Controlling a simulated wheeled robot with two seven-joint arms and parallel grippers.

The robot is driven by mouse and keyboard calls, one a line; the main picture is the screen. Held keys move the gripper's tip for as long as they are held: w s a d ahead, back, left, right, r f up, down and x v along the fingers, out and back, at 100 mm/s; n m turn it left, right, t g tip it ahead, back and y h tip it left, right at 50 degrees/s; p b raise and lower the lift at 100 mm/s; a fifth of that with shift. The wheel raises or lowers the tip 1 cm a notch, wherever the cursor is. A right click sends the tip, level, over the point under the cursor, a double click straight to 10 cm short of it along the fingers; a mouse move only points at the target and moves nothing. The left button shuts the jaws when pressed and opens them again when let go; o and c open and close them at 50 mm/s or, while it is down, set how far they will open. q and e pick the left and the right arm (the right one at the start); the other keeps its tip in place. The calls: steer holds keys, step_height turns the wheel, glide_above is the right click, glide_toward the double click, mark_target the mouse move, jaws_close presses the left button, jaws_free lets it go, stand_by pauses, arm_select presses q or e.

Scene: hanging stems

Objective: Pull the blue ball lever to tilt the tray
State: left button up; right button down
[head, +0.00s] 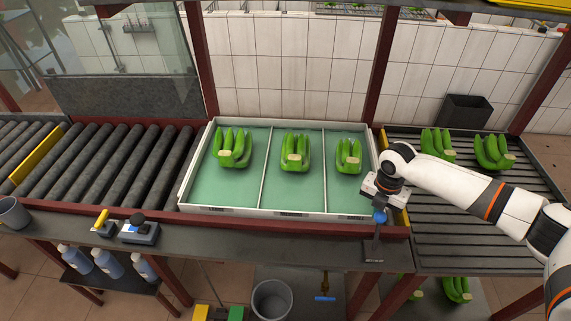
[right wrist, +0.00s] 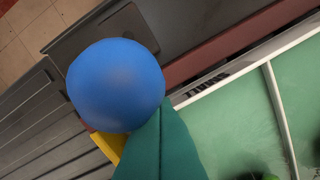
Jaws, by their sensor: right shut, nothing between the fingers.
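The blue ball (head: 379,216) of the lever sits at the tray's front right corner, above a dark plate (head: 372,252) on the front ledge. It fills much of the right wrist view (right wrist: 114,84). The tray (head: 235,190) has a green floor, white walls and three compartments, each with one green banana bunch; it looks flat. My right gripper (head: 381,203) is shut and empty, right at the ball. In the right wrist view its teal fingertip (right wrist: 165,148) overlaps the ball's lower edge; I cannot tell whether they touch. The lever's rod is mostly hidden. My left gripper is not in view.
A roller conveyor (head: 125,160) lies left of the tray. A slatted deck (head: 450,225) with two banana bunches (head: 493,152) lies right, under my right arm. A dark red post (head: 377,75) rises behind the tray. A control box (head: 139,231) sits on the front ledge.

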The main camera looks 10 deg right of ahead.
steer(key=shift+s+a+f+p, duration=0.1)
steer(key=shift+s+a+p, duration=0.25)
steer(key=shift+s+p, duration=0.8)
steer(key=shift+s+a+p, duration=0.3)
steer(key=shift+s+p, duration=0.55)
steer(key=shift+s, duration=0.55)
steer(key=shift+s+a+f+p, duration=0.1)
steer(key=shift+s+a+p, duration=0.25)
steer(key=shift+s+p, duration=0.8)
steer(key=shift+b, duration=0.3)
steer(key=shift+w+d+r, duration=0.1)
steer(key=shift+w+r, duration=0.05)
steer(key=shift+w, duration=0.2)
step_height(320, 180, up, 3)
steer(key=p, duration=0.3)
steer(key=shift+w, duration=0.15)
step_height(320, 180, up, 7)
steer(key=p, duration=0.1)
steer(key=shift+d, duration=0.1)
